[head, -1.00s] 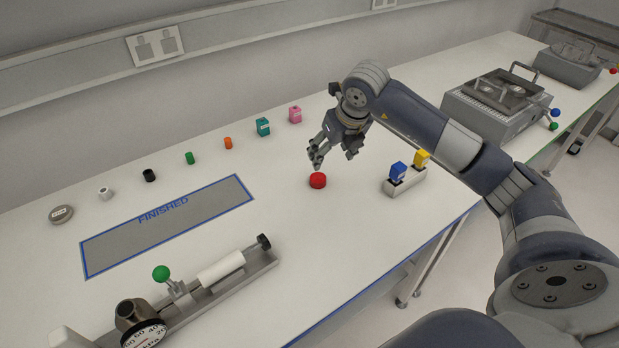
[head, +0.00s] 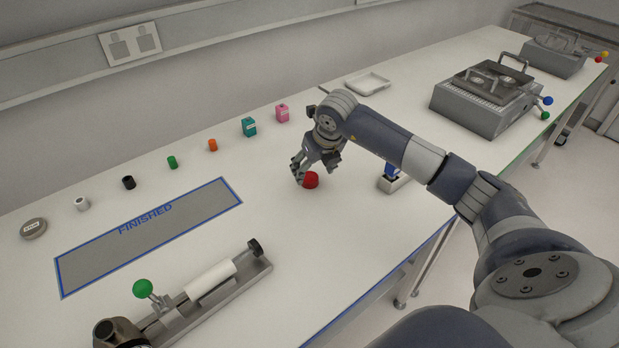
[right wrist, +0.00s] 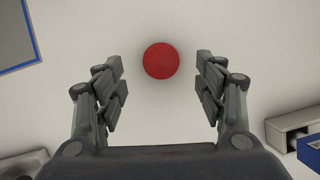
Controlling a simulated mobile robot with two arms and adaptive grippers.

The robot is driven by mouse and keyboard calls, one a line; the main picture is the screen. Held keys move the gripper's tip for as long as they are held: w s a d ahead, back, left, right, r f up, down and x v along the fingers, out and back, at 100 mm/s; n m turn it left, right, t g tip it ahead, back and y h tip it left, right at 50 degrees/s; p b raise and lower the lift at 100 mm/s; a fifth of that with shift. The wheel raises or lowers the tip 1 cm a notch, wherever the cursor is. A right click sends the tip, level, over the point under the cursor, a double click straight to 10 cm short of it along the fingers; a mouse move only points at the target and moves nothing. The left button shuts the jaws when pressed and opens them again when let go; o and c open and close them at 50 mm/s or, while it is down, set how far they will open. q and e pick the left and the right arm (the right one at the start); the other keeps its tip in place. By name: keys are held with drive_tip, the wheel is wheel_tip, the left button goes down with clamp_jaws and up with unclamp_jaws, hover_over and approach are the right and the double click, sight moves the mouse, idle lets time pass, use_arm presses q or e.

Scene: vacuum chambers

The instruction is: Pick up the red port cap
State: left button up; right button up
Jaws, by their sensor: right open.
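The red port cap (head: 311,180) stands on the white bench, right of the finished mat. My right gripper (head: 317,172) is low over the bench at the cap, its fingers partly in front of it in the head view. In the right wrist view the red cap (right wrist: 161,61) lies between the two open fingertips (right wrist: 160,75), with a gap on each side. Nothing is held. My left gripper is not in view.
The grey FINISHED mat (head: 150,234) is bare. Several small caps and blocks, such as the teal one (head: 249,127), line the back. A holder with a blue block (head: 391,172) stands close to the right. A gauge assembly (head: 200,290) lies in front.

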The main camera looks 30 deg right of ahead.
sight(310, 177)
drive_tip(key=shift+p+x, duration=0.45)
drive_tip(key=shift+x, duration=1.85)
drive_tip(key=shift+r, duration=0.1)
drive_tip(key=c, duration=0.8)
